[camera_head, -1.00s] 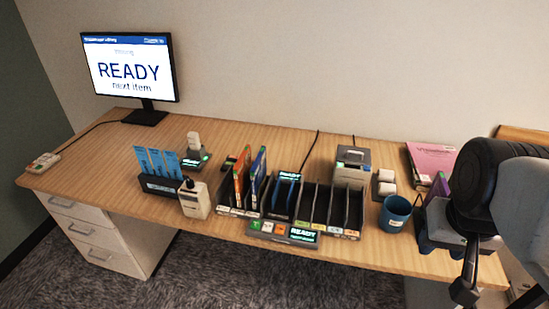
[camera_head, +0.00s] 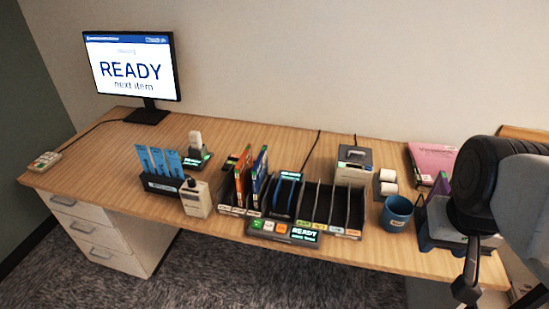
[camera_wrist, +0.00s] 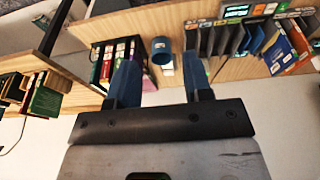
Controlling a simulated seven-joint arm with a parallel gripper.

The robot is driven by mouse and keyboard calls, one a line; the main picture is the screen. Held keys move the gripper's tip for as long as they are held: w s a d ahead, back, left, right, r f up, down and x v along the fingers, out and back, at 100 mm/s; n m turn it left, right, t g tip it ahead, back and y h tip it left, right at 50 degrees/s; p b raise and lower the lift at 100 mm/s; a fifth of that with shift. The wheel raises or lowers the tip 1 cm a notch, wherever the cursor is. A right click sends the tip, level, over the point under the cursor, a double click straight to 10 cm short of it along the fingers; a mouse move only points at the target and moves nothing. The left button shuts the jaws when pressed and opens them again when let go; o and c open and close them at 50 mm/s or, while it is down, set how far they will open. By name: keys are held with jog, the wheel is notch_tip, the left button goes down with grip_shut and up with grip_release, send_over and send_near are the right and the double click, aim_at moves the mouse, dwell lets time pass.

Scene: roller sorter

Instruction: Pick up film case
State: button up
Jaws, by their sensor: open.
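Several upright cases with coloured spines (camera_wrist: 113,62), green, red and dark ones among them, stand in a row in the wrist view. A purple case (camera_head: 440,190) stands in a grey tray (camera_head: 432,240) at the right end of the desk, partly behind my arm. I cannot tell which case is the film case. My gripper (camera_wrist: 160,60) is open, with its two blue fingers apart and nothing between them. The row of cases lies beyond its left finger, which covers part of it.
A black slotted sorter (camera_head: 310,208) on the desk holds an orange case (camera_head: 241,178) and a blue case (camera_head: 260,170). A blue cup (camera_head: 396,214) stands left of the grey tray. A pink folder (camera_head: 434,160) lies behind. The desk's left part has free room.

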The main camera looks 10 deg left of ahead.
jog(key=w+a+n, duration=0.6)
jog(key=w+n, duration=0.3)
jog(key=w, duration=0.3)
jog(key=n+t, duration=0.2)
jog(key=n, duration=2.5)
send_over(259, 158)
jog(key=s, duration=0.2)
notch_tip(259, 158, down, 13)
jog(key=shift+f, duration=0.15)
jog(key=shift+x, duration=1.3)
jog(key=shift+d, duration=0.1)
jog(key=shift+x, duration=2.65)
